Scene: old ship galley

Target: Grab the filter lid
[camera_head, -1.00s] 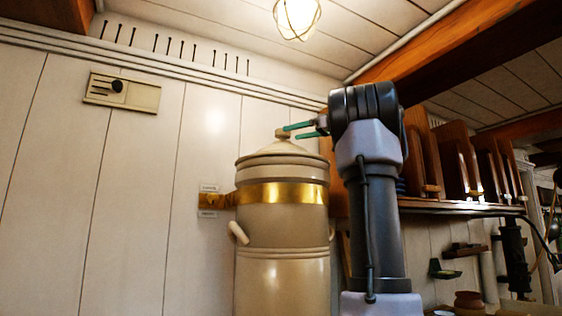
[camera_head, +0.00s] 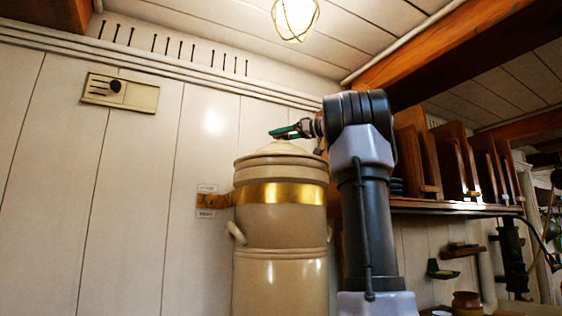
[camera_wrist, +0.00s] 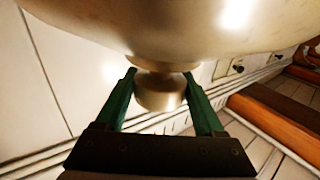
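The filter lid (camera_head: 279,149) is a beige, stepped dome on top of a tall beige stoneware filter (camera_head: 281,230) with a gold band. The lid sits on the filter and its knob is partly hidden by my gripper (camera_head: 277,133) in the head view. In the wrist view, the underside-up picture shows the lid (camera_wrist: 170,30) at the top and its round knob (camera_wrist: 160,92) between the two green fingers of my gripper (camera_wrist: 160,75). One finger is on each side of the knob, very close to it. The gripper looks open; contact is hard to judge.
A white plank wall (camera_head: 140,210) stands behind the filter, with a brass bracket (camera_head: 213,201) joined to the band. A wooden shelf with upright racks (camera_head: 452,165) is to the right of my arm. A lamp (camera_head: 295,17) hangs above. The space left of the filter is clear.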

